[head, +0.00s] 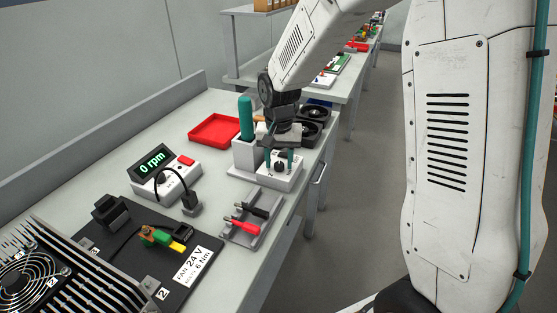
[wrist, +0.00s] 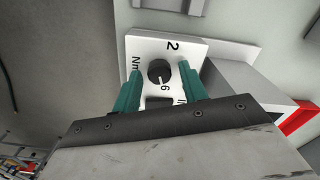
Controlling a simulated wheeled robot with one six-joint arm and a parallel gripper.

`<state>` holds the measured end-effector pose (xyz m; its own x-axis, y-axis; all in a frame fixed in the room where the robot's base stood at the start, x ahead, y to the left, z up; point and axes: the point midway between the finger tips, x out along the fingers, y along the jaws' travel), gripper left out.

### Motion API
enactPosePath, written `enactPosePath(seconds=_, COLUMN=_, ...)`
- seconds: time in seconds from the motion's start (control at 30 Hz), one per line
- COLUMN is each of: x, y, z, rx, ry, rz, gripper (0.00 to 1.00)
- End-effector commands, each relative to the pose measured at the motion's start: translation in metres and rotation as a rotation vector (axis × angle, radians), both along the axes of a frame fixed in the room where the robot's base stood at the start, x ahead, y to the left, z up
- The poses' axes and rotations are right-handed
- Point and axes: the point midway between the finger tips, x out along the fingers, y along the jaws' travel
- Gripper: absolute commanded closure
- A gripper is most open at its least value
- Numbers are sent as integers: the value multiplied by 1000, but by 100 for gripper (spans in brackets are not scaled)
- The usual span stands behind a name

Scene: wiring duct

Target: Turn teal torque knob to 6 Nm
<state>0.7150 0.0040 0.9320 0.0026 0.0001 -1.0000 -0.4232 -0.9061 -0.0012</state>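A dark round knob (head: 279,167) sits on a white block (head: 262,181) beside a grey holder (head: 246,155) with a teal-handled tool (head: 245,117) upright in it. In the wrist view the knob (wrist: 160,72) is black, on a white face (wrist: 148,46) marked 2, 6 and Nm. Its pointer direction is too small to tell. My gripper (head: 279,158) is over the block, its teal fingers apart. In the wrist view my gripper (wrist: 160,70) has a finger on each side of the knob, with gaps showing; it is open and holds nothing.
A red tray (head: 215,130) lies behind the holder. A 0 rpm display (head: 152,162), a grey tray (head: 240,228) with red and black leads, and a black fan panel (head: 205,243) labelled 24 V, 6 Nm stand nearer. Black round parts (head: 313,114) lie beyond my gripper.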

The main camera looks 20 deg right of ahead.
Motion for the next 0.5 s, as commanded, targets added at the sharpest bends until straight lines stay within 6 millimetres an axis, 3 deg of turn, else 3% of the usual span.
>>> enactPosePath(seconds=0.3, x=0, y=0, z=1, rx=0, ry=1, rz=1, gripper=52)
enactPosePath(seconds=0.5, x=0, y=0, z=25, rx=0, ry=-1, rz=0, gripper=52)
